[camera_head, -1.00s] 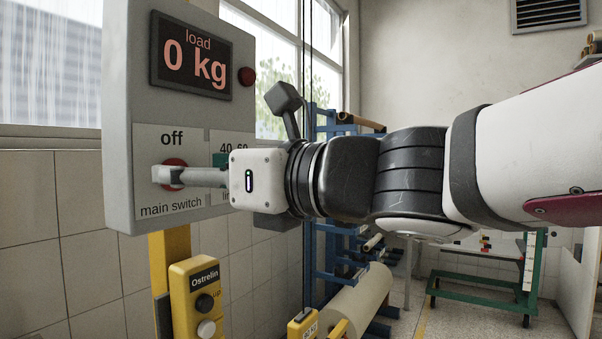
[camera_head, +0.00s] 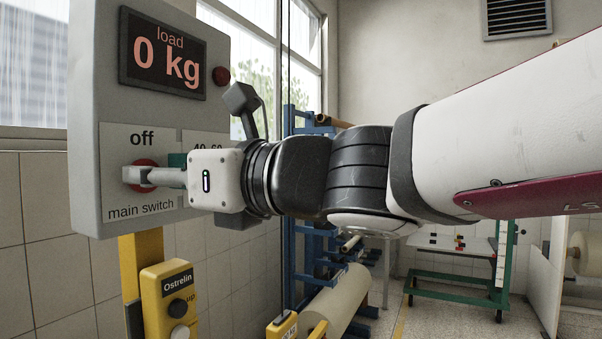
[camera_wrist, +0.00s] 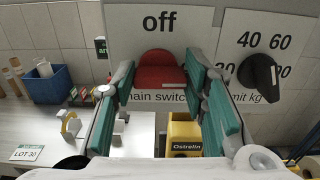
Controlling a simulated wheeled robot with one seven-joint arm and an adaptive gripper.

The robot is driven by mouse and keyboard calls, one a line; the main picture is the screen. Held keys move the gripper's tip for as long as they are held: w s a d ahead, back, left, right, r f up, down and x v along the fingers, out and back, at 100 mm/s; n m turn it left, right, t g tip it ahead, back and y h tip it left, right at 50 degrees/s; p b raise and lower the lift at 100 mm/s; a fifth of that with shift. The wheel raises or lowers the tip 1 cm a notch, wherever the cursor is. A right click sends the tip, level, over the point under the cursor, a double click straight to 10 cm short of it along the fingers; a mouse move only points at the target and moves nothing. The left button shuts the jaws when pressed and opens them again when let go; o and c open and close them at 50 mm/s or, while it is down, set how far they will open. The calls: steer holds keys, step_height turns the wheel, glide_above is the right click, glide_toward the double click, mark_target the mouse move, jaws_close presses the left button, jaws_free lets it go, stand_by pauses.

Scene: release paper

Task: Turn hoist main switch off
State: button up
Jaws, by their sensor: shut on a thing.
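The main switch (camera_wrist: 158,68) is a red round knob on the grey hoist panel (camera_head: 92,110), between the printed words "off" and "main switch". In the wrist view, a short white mark shows at its lower right. In the head view, only part of its red edge (camera_head: 146,162) shows behind my fingers. My gripper (camera_head: 137,178) reaches the panel from the right and is shut on the switch. In the wrist view, the teal-padded fingers of my gripper (camera_wrist: 160,80) stand on either side of the red knob.
A black limit knob (camera_wrist: 261,73) marked 40 and 60 sits close to the right. A red lamp (camera_head: 221,75) and a "0 kg" display (camera_head: 162,55) are above. A yellow Ostrelin pendant (camera_head: 170,295) hangs below. A blue bin (camera_wrist: 46,84) stands at left.

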steer(key=shift+s+a+f+n+b, duration=0.1)
steer(key=shift+s+n+b, duration=0.05)
steer(key=shift+n+b, duration=4.3)
steer(key=shift+s+a+f+n+b, duration=0.1)
steer(key=shift+s+n+b, duration=0.05)
steer(key=shift+n+b, duration=4.3)
steer(key=o, duration=1.2)
steer(key=shift+c, duration=0.2)
steer(key=shift+d+r, duration=0.1)
steer(key=shift+d, duration=0.05)
steer(key=v, duration=1.2)
